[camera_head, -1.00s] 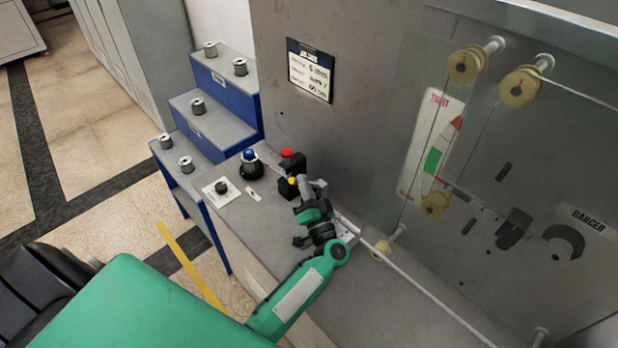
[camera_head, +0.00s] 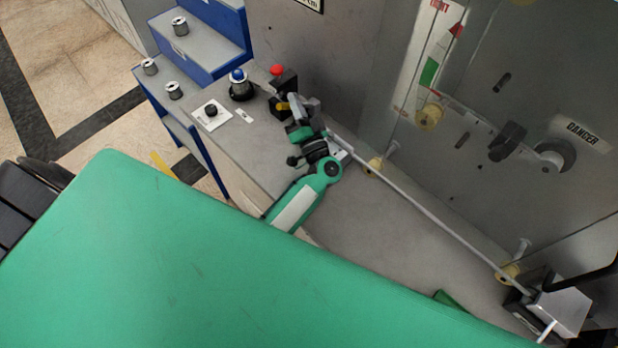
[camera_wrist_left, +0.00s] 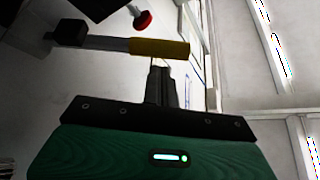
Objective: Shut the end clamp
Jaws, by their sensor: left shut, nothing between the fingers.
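The end clamp (camera_head: 287,82) appears to be the dark block with a red knob (camera_head: 277,70) and a yellow-gripped lever (camera_head: 282,107), on the grey bench against the machine panel. In the left wrist view the lever's yellow grip (camera_wrist_left: 160,48) lies across the picture, its metal bar running left to a dark block (camera_wrist_left: 70,35). My left gripper (camera_head: 296,104) is beside the lever, its fingers (camera_wrist_left: 160,82) shut and empty just below the yellow grip in that view. I cannot tell whether they touch it. My right gripper is not seen.
A blue-capped knob (camera_head: 238,80) and a white plate with a black dial (camera_head: 211,112) sit left of the clamp. A pale rod (camera_head: 430,210) runs along the bench to a silver block (camera_head: 562,305). Blue-sided steps (camera_head: 205,45) with spools stand at left.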

